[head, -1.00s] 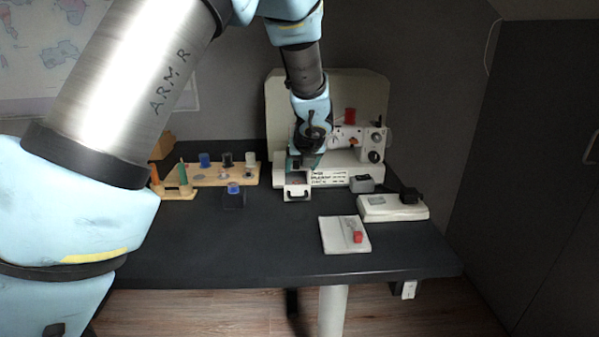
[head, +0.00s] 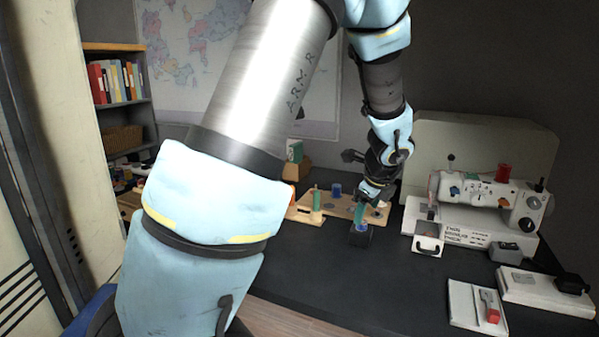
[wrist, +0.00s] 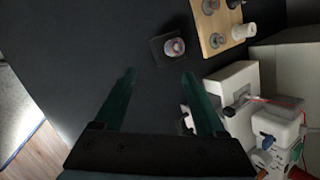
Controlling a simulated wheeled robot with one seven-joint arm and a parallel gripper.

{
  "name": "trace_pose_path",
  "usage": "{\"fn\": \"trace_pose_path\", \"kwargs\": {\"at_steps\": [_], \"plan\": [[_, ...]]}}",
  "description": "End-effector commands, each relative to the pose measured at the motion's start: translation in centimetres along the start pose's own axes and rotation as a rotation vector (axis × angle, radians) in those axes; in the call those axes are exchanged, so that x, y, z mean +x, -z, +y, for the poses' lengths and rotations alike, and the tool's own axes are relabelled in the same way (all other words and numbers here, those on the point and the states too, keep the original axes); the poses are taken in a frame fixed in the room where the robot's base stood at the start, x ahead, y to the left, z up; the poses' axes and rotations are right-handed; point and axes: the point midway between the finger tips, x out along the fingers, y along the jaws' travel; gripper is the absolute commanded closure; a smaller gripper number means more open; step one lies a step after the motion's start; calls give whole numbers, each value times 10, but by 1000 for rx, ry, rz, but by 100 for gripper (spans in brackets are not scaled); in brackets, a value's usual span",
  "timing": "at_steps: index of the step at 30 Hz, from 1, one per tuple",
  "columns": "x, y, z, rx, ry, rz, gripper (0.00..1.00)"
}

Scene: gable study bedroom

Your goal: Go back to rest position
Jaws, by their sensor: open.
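My gripper (head: 368,205) hangs over the dark desk near the small black block with a blue top (head: 361,233) in the head view. In the wrist view my gripper (wrist: 160,88) shows two green fingers spread apart with nothing between them. The black block (wrist: 172,50) lies beyond the fingertips there, apart from them as far as I can tell. My arm crosses the middle of the head view and hides part of the desk and wall.
A white sewing machine (head: 480,195) stands at the right of the desk (head: 330,270). A wooden spool board (head: 345,207) lies behind the block. A white tray with a red item (head: 462,300) is at the front right. A bookshelf (head: 128,75) stands at the left.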

Motion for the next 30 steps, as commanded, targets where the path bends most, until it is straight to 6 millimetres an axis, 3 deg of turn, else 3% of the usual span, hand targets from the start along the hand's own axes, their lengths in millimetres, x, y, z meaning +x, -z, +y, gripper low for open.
{"fn": "trace_pose_path", "kwargs": {"at_steps": [1, 6, 12, 15, 21, 30], "plan": [[-11, -27, 26, -209, -46, 6, 27], [-39, -76, 113, -912, -190, 1, 27], [-80, -95, 200, -1679, -337, -58, 27], [-95, -94, 229, -1965, -388, -93, 27], [-109, -89, 254, -2249, -439, -136, 27], [-109, -88, 255, -2271, -443, -140, 27]]}}
